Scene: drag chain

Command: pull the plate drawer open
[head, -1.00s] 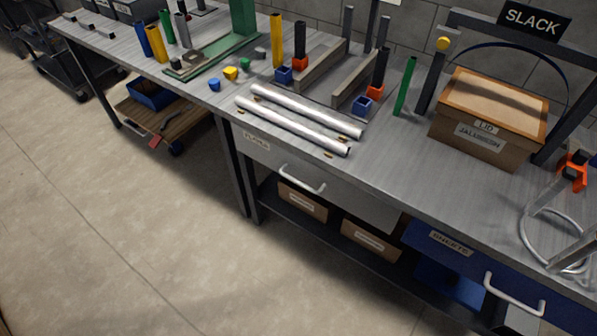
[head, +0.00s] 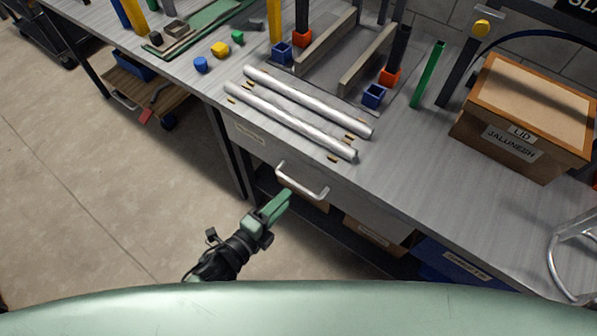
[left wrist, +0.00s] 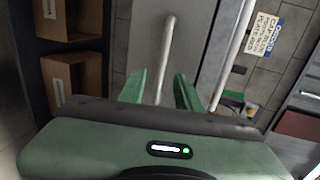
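The plate drawer (head: 345,207) is a grey front under the bench top, and it looks flush and shut. Its silver bar handle (head: 302,181) sits near the upper part of the front. A small pale label (head: 249,134) is left of the handle. My left gripper (head: 281,203) is just in front of and below the handle. In the left wrist view, its two green fingers (left wrist: 161,78) are apart, with the handle bar (left wrist: 167,50) showing between them; I cannot tell whether they touch it. My right gripper is not in view.
Two silver tubes (head: 295,118) lie on the bench top above the drawer. A brown box (head: 530,115) stands at the right. Cardboard boxes (head: 372,230) and a blue drawer (head: 455,265) are below the bench.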

